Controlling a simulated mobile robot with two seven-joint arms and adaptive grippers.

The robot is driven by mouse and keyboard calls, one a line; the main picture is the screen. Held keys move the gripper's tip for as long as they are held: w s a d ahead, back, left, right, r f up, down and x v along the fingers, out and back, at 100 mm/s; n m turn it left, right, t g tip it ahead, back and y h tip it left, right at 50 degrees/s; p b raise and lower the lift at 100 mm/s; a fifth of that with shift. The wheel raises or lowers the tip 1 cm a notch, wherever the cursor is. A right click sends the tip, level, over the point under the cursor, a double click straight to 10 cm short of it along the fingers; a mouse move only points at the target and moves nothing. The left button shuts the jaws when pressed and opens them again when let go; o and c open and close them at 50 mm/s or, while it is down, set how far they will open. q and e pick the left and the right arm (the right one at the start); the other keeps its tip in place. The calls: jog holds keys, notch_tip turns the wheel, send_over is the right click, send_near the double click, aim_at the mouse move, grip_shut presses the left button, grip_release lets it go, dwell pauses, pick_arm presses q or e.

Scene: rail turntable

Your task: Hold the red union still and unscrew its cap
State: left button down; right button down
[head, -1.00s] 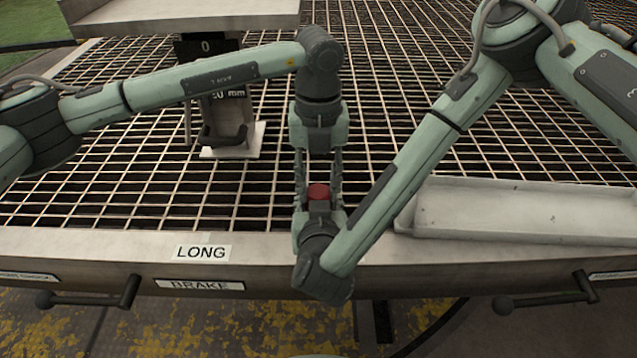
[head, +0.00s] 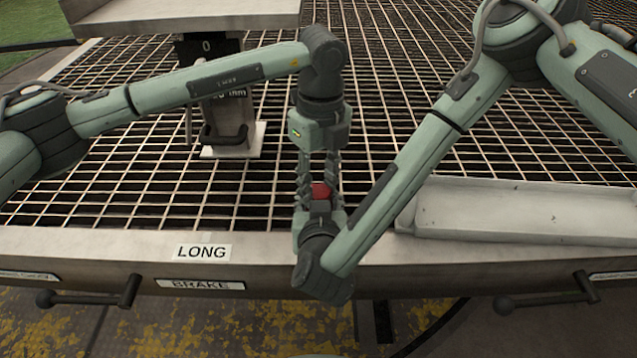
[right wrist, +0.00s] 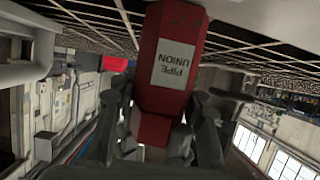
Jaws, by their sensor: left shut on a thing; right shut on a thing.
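The red union (right wrist: 172,65) stands in the jaws of my right gripper in the right wrist view, with a white label reading PIPE UNION upside down. In the head view only a small red part of the union (head: 321,191) shows between the two grippers. My right gripper (head: 322,212) is shut on the union's body from the near side. My left gripper (head: 319,187) reaches in from the far side, its fingers shut around the red end with the cap. The cap itself is mostly hidden by the fingers, so its thread cannot be seen.
The grippers meet above the near edge of a metal grating (head: 150,185). A pale trough (head: 530,210) lies to the right. A gauge post (head: 228,125) stands at the back left. Brake levers (head: 95,297) stick out from the front rail (head: 100,245).

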jog(key=shift+a+r, duration=0.1)
jog(key=shift+r, duration=0.05)
pick_arm(q)
jog(key=shift+r, duration=0.75)
jog(key=shift+w+r, duration=0.1)
jog(key=shift+r, duration=0.15)
jog(key=shift+r, duration=0.6)
jog(key=shift+w+r, duration=0.15)
jog(key=shift+r, duration=2.25)
pick_arm(e)
jog(key=c, duration=0.8)
grip_release()
